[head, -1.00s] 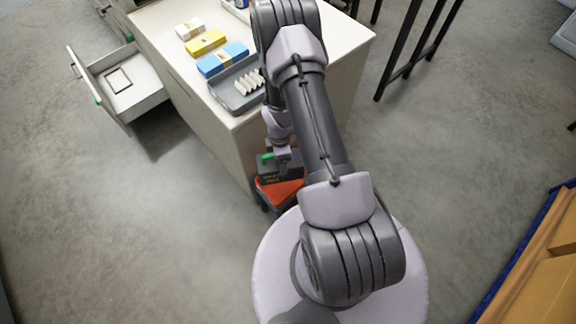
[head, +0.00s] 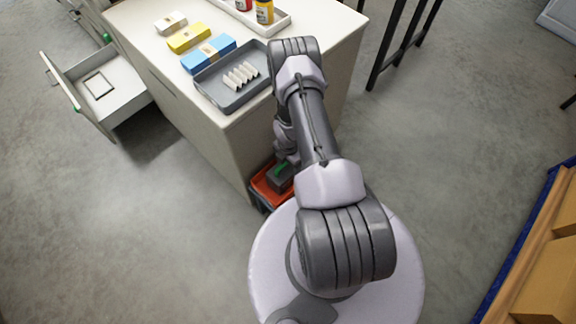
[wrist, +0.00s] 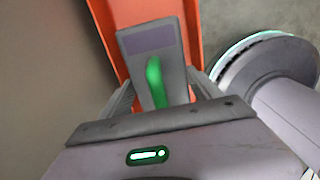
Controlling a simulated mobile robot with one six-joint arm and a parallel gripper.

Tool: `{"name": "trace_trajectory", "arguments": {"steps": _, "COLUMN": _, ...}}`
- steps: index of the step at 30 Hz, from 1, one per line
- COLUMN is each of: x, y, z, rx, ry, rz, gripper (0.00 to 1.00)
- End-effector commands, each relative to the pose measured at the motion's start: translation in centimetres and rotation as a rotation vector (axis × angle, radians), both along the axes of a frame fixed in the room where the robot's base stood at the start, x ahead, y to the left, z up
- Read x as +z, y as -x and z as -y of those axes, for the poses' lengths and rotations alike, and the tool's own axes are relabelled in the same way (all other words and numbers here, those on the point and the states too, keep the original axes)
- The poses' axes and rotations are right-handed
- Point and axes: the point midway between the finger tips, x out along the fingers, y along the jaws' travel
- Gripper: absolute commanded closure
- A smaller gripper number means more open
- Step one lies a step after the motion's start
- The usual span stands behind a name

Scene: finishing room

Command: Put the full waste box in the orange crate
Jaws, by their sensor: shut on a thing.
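The waste box (head: 281,176) is a dark grey box with a green strip on top. My gripper (wrist: 158,97) is shut on it, with one finger on each side, in the wrist view. The orange crate (head: 264,189) stands on the floor beside the cabinet, against my base. In the head view the box is over or inside the crate; the wrist view shows orange walls (wrist: 101,22) on both sides of the box. Whether the box touches the crate floor cannot be told. My arm hides part of the crate.
The cabinet (head: 230,150) stands directly left of the crate. On its top are a grey tray (head: 222,97) with white pieces, blue, yellow and white packs, and a tray with bottles. An open drawer (head: 106,92) juts out at left. Floor at the lower left is clear.

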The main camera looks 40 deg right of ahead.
Motion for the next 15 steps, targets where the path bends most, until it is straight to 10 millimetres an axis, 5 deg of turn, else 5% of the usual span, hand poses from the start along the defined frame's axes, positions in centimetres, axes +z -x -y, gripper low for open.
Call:
{"name": "trace_trajectory", "arguments": {"steps": 9, "x": -0.17, "y": -0.09, "z": 0.05, "rx": 0.000, "ry": 0.001, "rz": 0.002, "gripper": 1.00}}
{"name": "trace_trajectory", "arguments": {"steps": 10, "x": -0.09, "y": -0.04, "z": 0.02, "rx": 0.000, "ry": 0.001, "rz": 0.001, "gripper": 0.22}}
{"name": "trace_trajectory", "arguments": {"steps": 12, "x": -0.04, "y": -0.04, "z": 0.02, "rx": 0.000, "ry": 0.001, "rz": 0.001, "gripper": 0.08}}
{"name": "trace_trajectory", "arguments": {"steps": 15, "x": -0.04, "y": -0.04, "z": 0.02, "rx": 0.000, "ry": 0.001, "rz": 0.001, "gripper": 0.06}}
